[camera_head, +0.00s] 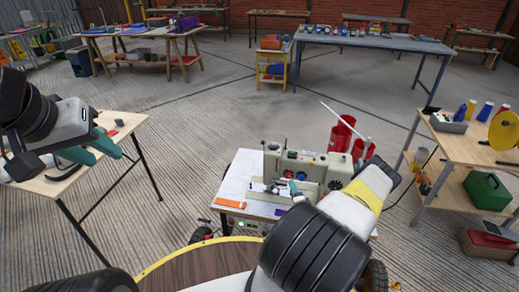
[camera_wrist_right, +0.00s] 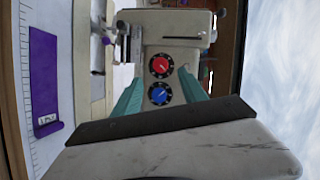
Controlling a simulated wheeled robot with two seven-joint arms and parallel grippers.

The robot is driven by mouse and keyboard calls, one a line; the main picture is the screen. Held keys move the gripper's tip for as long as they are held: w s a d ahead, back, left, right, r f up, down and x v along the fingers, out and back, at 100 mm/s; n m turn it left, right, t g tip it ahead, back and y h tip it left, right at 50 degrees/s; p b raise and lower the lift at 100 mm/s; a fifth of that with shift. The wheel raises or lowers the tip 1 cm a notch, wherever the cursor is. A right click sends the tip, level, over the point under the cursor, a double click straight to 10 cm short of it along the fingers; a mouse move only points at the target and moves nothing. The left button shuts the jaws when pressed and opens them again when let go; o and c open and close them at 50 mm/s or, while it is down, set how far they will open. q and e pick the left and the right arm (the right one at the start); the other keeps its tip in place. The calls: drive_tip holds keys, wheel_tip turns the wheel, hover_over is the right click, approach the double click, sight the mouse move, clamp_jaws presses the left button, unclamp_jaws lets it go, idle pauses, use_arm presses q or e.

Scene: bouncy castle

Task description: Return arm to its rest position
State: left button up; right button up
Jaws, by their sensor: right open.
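My right arm comes in from the bottom of the head view and bends over the sewing table (camera_head: 238,175). The teal fingers of my right gripper (camera_wrist_right: 160,85) are spread apart and empty in the right wrist view. They point at the pale sewing machine (camera_head: 312,165), whose red and blue knobs (camera_wrist_right: 160,80) show between them. I cannot tell whether they touch it. In the head view this gripper is mostly hidden. My left gripper (camera_head: 96,148) is at the left, above a wooden table (camera_head: 128,122), with its teal fingers apart and nothing between them.
An orange strip (camera_head: 229,203) lies on the sewing table's front edge. A purple piece (camera_wrist_right: 42,80) lies beside the machine. A shelf table (camera_head: 455,145) with spools is on the right. Open floor (camera_head: 225,110) lies beyond.

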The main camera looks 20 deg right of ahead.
drive_tip(key=w+a+r+n+g+y, duration=0.15)
drive_tip(key=w+r+n, duration=0.3)
drive_tip(key=r, duration=0.45)
drive_tip(key=w+r+n+g+y, duration=0.2)
drive_tip(key=w+r+n, duration=0.2)
drive_tip(key=w+r, duration=0.3)
drive_tip(key=s+a+r+n+g, duration=0.1)
drive_tip(key=s+a+r+n, duration=0.2)
drive_tip(key=r, duration=0.6)
drive_tip(key=s+a+r+g, duration=0.2)
drive_tip(key=a+r, duration=0.2)
drive_tip(key=r, duration=0.5)
drive_tip(key=s+a+r+n+g, duration=0.1)
drive_tip(key=s+a+r+n, duration=0.2)
drive_tip(key=r, duration=0.7)
drive_tip(key=s+a+r+n+g, duration=0.1)
drive_tip(key=s+a+r, duration=0.2)
drive_tip(key=s, duration=0.7)
drive_tip(key=s+a+r+n+g+y, duration=0.1)
drive_tip(key=s+a+r, duration=0.3)
drive_tip(key=s+a, duration=0.3)
drive_tip(key=s+a+r+n+g, duration=0.1)
drive_tip(key=s+a+r, duration=0.3)
drive_tip(key=s, duration=0.9)
drive_tip(key=shift+s+a+y, duration=0.3)
drive_tip(key=shift+a+y, duration=0.05)
drive_tip(key=shift+a, duration=0.35)
